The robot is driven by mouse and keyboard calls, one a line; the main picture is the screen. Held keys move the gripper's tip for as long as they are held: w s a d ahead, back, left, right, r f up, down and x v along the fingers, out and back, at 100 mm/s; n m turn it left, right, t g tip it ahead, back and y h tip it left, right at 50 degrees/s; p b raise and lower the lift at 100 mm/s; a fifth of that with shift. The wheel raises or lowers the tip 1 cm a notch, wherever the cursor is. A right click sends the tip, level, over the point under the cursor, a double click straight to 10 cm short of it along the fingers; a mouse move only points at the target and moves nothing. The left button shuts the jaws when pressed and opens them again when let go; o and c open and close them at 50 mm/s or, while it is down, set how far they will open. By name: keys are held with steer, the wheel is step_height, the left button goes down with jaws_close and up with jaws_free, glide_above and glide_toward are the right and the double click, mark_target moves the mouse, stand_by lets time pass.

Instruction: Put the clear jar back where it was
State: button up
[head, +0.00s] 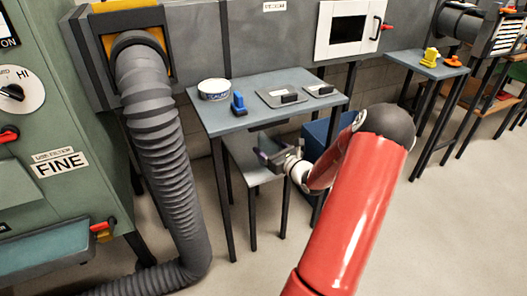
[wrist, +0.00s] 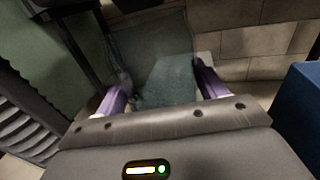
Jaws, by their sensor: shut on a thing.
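The clear jar (wrist: 160,50) shows in the wrist view as a see-through, faintly tinted shape between the two purple fingers of my gripper (wrist: 162,85). The fingers are shut on its sides, and the wall and a grey surface show through it. In the head view my gripper (head: 268,156) is low, just in front of and below the front edge of the blue-grey table (head: 222,122), over or beside a low grey stool (head: 247,172). The jar is too small and clear to make out in the head view.
On the table stand a white tub (head: 214,89), a blue block-like item (head: 238,103) and two grey plates (head: 272,97) with dark pieces. A blue box (head: 318,133) is under the table. A ribbed duct (head: 160,130) hangs at left. Another table (head: 425,66) stands at right.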

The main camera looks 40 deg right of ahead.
mark_target(264, 152)
steer(key=w, duration=0.3)
steer(key=shift+f, duration=1.7)
steer(key=shift+f, duration=0.2)
steer(key=o, duration=1)
